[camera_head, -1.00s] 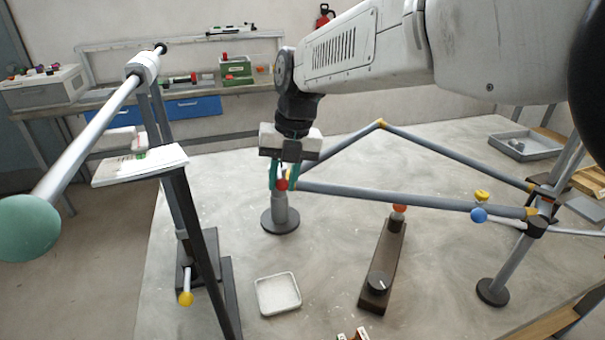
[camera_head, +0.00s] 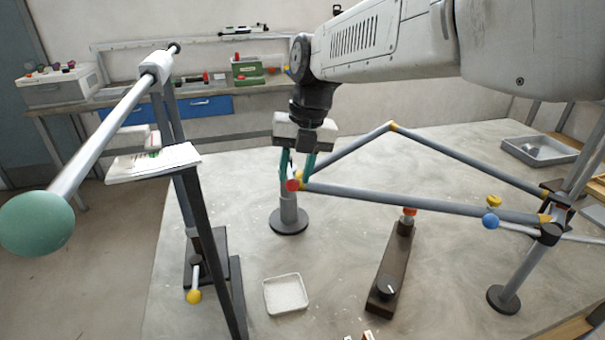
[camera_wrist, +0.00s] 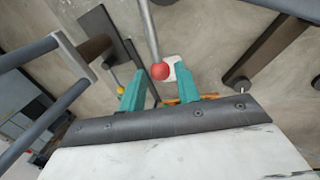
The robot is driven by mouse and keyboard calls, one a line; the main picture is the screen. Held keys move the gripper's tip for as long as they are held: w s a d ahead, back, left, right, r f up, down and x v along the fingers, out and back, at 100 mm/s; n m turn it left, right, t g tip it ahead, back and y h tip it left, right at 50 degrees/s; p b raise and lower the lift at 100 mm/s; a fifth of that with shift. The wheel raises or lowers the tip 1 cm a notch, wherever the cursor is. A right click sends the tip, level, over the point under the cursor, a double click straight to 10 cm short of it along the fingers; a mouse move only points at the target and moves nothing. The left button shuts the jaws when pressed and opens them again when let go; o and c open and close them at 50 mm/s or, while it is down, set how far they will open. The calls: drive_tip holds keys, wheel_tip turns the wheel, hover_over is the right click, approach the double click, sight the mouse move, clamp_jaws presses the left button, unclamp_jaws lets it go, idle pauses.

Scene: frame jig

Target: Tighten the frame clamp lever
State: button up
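A lever with a red ball end (camera_head: 292,185) sits at the left corner of the grey tube frame (camera_head: 400,198), above a short round post (camera_head: 289,215). My gripper (camera_head: 300,178) is over this corner, its two teal fingers apart. In the wrist view, the red ball (camera_wrist: 160,71) and its grey rod (camera_wrist: 149,28) show between and just beyond the open fingertips (camera_wrist: 160,78). Nothing is held between the fingers. Whether a finger touches the ball cannot be told. A blue ball (camera_head: 490,221) and a yellow knob (camera_head: 494,201) are at the frame's right end.
A dark bar with a black knob (camera_head: 388,287) and a small white tray (camera_head: 285,294) lie on the table in front. A grey bin (camera_head: 538,150) is at the back right.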

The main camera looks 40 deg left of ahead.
drive_tip(key=r, duration=0.3)
drive_tip(key=w+d+r, duration=0.1)
drive_tip(key=r, duration=0.1)
drive_tip(key=shift+r, duration=0.35)
